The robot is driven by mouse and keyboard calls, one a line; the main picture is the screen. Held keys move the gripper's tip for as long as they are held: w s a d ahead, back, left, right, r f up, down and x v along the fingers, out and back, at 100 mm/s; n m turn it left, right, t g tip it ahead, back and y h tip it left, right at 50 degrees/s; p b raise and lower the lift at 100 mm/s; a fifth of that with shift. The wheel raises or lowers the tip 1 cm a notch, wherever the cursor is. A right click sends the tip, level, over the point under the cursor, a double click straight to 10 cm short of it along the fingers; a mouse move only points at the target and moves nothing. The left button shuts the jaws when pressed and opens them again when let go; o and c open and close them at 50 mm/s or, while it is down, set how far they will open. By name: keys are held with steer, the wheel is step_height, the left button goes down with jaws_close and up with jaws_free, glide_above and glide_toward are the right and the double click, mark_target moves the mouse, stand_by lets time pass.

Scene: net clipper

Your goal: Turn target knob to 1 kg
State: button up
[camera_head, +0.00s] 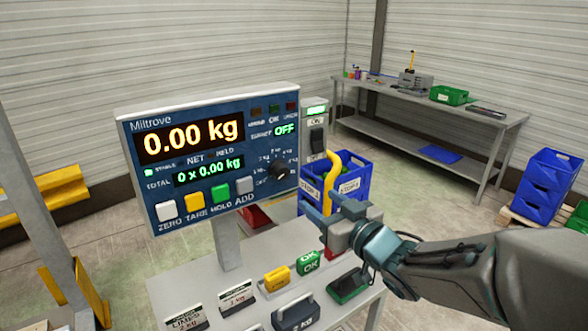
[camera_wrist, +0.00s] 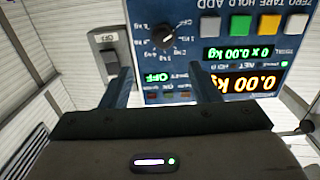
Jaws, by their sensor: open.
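The target knob (camera_head: 283,170) is a round black dial on the right side of the blue Miltrove scale panel (camera_head: 142,158). It also shows in the wrist view (camera_wrist: 164,37), where the panel appears upside down and the knob's pale mark faces the OFF label. The target display (camera_head: 284,130) reads OFF; the main display (camera_head: 192,136) reads 0.00 kg. My gripper (camera_wrist: 160,75) is open and empty, its fingers apart with the knob showing beyond the gap between them. In the head view my gripper (camera_head: 314,198) is right of and below the knob, apart from it.
A grey switch box (camera_head: 314,132) stands right of the panel. A blue crate (camera_head: 352,165) and a yellow curved piece (camera_head: 334,172) are behind my gripper. Weights and small blocks (camera_head: 278,279) lie on the bench below. A back table (camera_head: 400,146) stands far right.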

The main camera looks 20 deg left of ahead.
mark_target(284, 173)
steer(key=p+x, duration=0.1)
steer(key=x, duration=0.3)
steer(key=p+x, duration=0.1)
steer(key=x, duration=0.4)
steer(key=p+x, duration=0.1)
steer(key=x, duration=0.3)
steer(key=shift+a+r, duration=0.2)
steer(key=shift+a, duration=0.4)
steer(key=shift+d+y, duration=0.1)
steer(key=shift+y, duration=0.2)
steer(key=c, duration=1)
